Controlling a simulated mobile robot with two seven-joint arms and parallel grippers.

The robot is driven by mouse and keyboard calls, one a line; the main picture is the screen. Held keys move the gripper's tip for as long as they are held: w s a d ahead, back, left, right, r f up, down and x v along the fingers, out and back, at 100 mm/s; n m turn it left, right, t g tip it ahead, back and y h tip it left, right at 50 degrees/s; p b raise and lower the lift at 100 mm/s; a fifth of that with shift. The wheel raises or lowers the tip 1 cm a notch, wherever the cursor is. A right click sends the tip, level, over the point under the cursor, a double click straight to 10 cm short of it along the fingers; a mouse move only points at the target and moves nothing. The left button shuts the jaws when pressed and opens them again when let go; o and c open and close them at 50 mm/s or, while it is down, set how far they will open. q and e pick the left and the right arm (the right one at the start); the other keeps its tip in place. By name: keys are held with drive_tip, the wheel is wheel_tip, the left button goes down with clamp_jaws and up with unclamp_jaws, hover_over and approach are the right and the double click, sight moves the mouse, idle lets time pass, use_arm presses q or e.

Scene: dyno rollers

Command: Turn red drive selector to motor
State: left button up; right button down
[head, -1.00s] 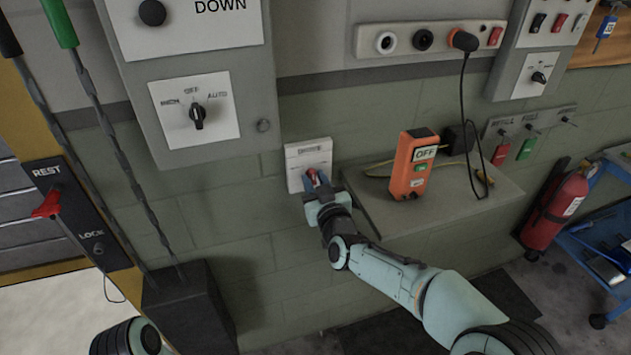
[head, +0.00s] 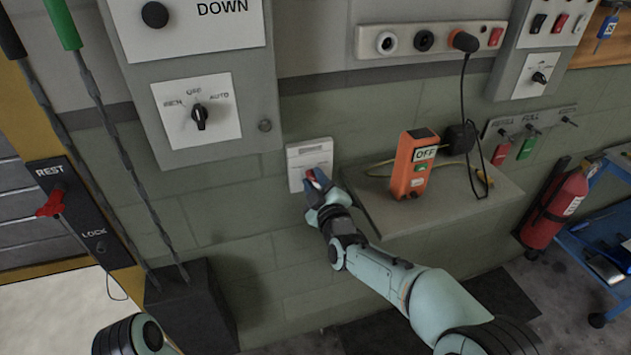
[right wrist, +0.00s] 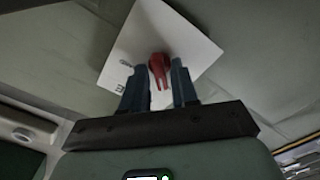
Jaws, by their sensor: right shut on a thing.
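The red drive selector (head: 321,174) is a small red knob on a white plate (head: 309,153) fixed to the green wall. My right gripper (head: 316,184) is at the plate, shut on the red selector, and hides much of it in the head view. In the right wrist view, the red selector (right wrist: 160,68) sits between the two fingers (right wrist: 160,88), and the white plate (right wrist: 185,35) looks tilted behind it. The label positions on the plate are too small or hidden to read. My left gripper is out of view.
A grey box with a black MEN/OFF/AUTO-style knob (head: 199,115) hangs above left. An orange OFF control box (head: 411,165) stands on a grey ledge (head: 440,205) to the right. A REST/LOCK panel with a red lever (head: 50,205) is at the left.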

idle(0.5)
drive_tip(key=c, duration=1.2)
unclamp_jaws()
drive_tip(key=shift+o, duration=0.2)
drive_tip(key=v, duration=1.3)
drive_tip(key=shift+s+b, duration=0.2)
drive_tip(key=shift+b, duration=0.1)
drive_tip(key=shift+d, duration=0.1)
